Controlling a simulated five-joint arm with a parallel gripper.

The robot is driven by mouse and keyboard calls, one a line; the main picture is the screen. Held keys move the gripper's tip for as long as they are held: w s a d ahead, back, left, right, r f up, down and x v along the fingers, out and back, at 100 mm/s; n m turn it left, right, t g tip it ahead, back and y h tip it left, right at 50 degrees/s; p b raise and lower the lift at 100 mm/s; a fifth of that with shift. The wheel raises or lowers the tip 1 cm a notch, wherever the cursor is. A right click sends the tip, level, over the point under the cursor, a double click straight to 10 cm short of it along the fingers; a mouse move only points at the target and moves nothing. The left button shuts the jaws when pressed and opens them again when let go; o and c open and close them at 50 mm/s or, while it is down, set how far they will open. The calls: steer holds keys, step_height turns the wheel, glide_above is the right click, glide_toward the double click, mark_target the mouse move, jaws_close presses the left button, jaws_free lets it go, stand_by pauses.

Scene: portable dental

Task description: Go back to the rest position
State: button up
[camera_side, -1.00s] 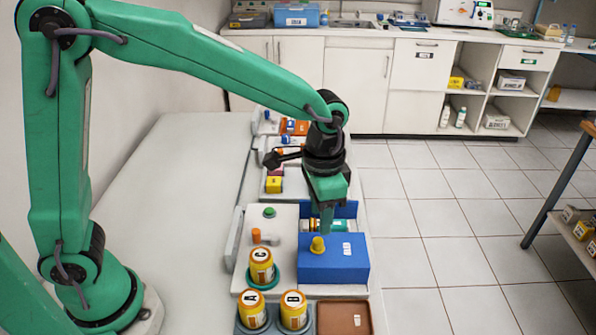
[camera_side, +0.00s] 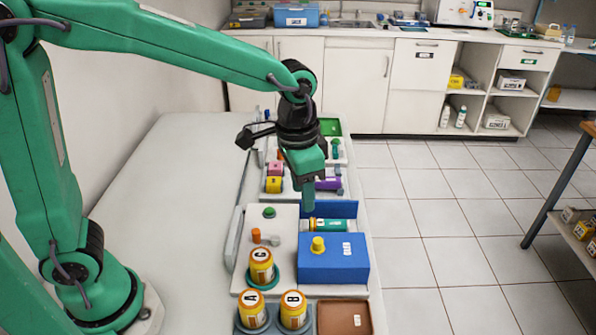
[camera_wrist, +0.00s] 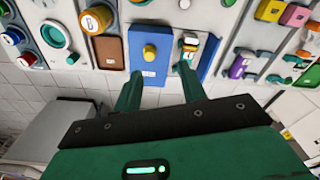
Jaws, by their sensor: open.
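My gripper (camera_side: 310,200) is raised above the work surface, behind the blue box (camera_side: 335,259) in the side view. In the wrist view its two green fingers (camera_wrist: 158,92) stand apart with nothing between them. The blue box with its yellow knob (camera_side: 318,244) also shows in the wrist view (camera_wrist: 148,70), beyond the fingertips. I see no contact between the fingers and any object, though depth is hard to judge.
Yellow jars C (camera_side: 261,265), A (camera_side: 252,309) and B (camera_side: 293,309) stand at the front of the bench. A brown tray (camera_side: 343,319) lies to their right. A green-and-orange vial (camera_side: 333,225) lies behind the box. The bench's left side (camera_side: 170,210) is clear.

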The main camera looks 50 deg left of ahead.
steer(key=s+a+r+n+t, duration=0.2)
steer(key=s+a, duration=0.4)
steer(key=a, duration=0.1)
steer(key=s+a+r+n+t, duration=0.2)
steer(key=s+a+r+n, duration=0.1)
steer(key=s+a, duration=0.3)
steer(key=shift+s+a+r+t, duration=0.15)
steer(key=shift+s+a+t, duration=0.25)
steer(key=shift+s, duration=0.4)
stand_by(1.0)
